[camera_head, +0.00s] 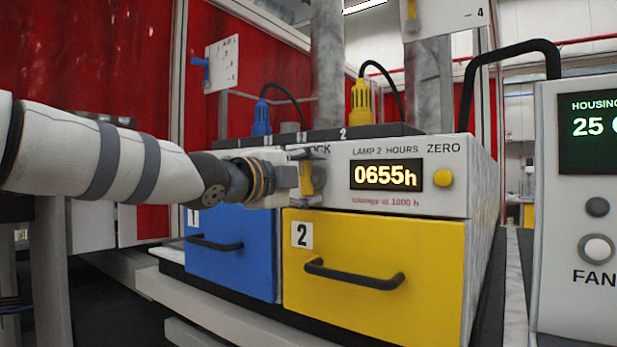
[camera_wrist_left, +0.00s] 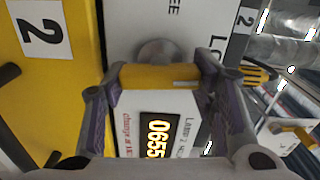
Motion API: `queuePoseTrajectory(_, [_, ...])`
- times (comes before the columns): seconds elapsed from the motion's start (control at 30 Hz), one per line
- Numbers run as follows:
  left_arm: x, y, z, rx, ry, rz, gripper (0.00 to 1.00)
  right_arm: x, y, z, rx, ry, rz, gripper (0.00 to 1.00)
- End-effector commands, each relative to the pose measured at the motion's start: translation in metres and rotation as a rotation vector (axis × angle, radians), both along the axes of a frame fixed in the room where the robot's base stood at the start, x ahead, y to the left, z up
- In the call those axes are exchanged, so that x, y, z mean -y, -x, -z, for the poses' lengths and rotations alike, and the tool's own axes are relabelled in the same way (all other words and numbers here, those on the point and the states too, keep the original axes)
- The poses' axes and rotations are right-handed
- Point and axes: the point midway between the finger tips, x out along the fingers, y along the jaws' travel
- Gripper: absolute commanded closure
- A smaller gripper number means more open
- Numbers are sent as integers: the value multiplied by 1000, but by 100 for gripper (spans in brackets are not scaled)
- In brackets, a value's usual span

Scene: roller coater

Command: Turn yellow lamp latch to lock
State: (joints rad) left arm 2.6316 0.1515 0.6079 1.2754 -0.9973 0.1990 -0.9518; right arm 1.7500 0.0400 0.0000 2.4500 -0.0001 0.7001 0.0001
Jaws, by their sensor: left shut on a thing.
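The yellow lamp latch (camera_head: 306,180) sits on the grey panel above the yellow drawer 2, left of the hour display (camera_head: 386,175) reading 0655h. In the head view the latch stands roughly upright, partly hidden by my left gripper (camera_head: 300,174). In the left wrist view the latch (camera_wrist_left: 158,76) is a yellow bar in front of a round grey hub, lying between the fingers of my left gripper (camera_wrist_left: 160,84). The left gripper is shut on it. The lettering above the latch is partly covered, with only its end visible. My right gripper is in neither view.
The blue drawer (camera_head: 230,261) and yellow drawer (camera_head: 375,241) with black handles lie below the latch. A yellow button (camera_head: 442,177) is right of the display. Blue (camera_head: 261,118) and yellow (camera_head: 360,101) cable plugs stand on top. A control box (camera_head: 560,250) is at the right.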

Motion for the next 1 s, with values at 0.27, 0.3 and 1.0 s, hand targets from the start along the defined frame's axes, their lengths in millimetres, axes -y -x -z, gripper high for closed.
queuePoseTrajectory(0.27, [0,0,0,52,-71,-1,75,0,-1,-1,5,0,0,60])
queuePoseTrajectory(0.3, [0,0,0,57,-76,-1,75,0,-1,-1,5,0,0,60])
queuePoseTrajectory(1.0, [0,0,0,66,-89,-1,27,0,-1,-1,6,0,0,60])
